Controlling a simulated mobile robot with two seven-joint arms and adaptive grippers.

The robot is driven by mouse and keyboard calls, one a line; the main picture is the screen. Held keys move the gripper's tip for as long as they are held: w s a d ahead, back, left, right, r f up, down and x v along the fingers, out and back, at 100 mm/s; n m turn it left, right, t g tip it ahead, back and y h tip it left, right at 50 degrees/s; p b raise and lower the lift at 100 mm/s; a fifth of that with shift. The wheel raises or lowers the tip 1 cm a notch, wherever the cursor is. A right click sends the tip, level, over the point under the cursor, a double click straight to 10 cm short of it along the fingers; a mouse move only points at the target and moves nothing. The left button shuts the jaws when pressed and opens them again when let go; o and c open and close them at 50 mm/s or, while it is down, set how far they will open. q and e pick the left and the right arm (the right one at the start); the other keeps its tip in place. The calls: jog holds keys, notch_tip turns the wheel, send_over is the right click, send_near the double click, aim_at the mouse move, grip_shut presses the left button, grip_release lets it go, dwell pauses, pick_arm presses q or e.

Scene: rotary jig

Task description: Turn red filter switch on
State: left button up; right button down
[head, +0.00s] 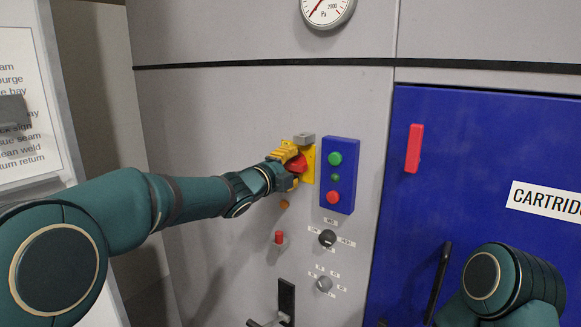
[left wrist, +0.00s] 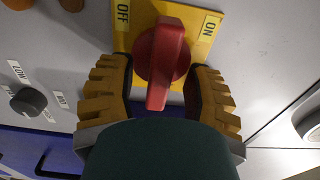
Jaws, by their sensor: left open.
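The red filter switch (head: 297,163) is a rotary knob on a yellow plate (head: 310,165) on the grey panel. The left wrist view shows its red handle (left wrist: 168,50) standing nearly upright in the picture, slightly tilted. The yellow plate (left wrist: 146,12) carries an OFF label left of the handle and an ON label right of it. My left gripper (head: 287,168) is open, its yellow fingers on both sides of the handle. The wrist view shows gaps between the fingers (left wrist: 160,80) and the handle. My right gripper is out of view.
A blue box with green and red buttons (head: 338,175) stands close right of the switch. Below are a red button (head: 279,237) and a black selector knob (head: 327,238). A blue door (head: 480,150) is at right.

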pick_arm(q)
grip_shut()
jog(key=shift+r+n, duration=0.15)
jog(key=shift+n, duration=0.15)
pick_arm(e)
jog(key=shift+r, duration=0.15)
pick_arm(q)
jog(key=n+p, duration=0.2)
jog(key=n, duration=0.1)
jog(key=shift+a+r, duration=0.1)
jog(key=shift+r, duration=0.05)
jog(key=n+p, duration=0.2)
jog(key=n, duration=0.4)
jog(key=shift+r, duration=0.15)
jog(key=n+p, duration=0.1)
jog(key=n, duration=0.1)
jog(key=n+p, duration=0.1)
jog(key=n, duration=0.1)
jog(key=shift+w+a+r, duration=0.1)
jog(key=shift+w+a, duration=0.05)
jog(key=shift+n+p, duration=0.5)
jog(key=shift+n, duration=1.6)
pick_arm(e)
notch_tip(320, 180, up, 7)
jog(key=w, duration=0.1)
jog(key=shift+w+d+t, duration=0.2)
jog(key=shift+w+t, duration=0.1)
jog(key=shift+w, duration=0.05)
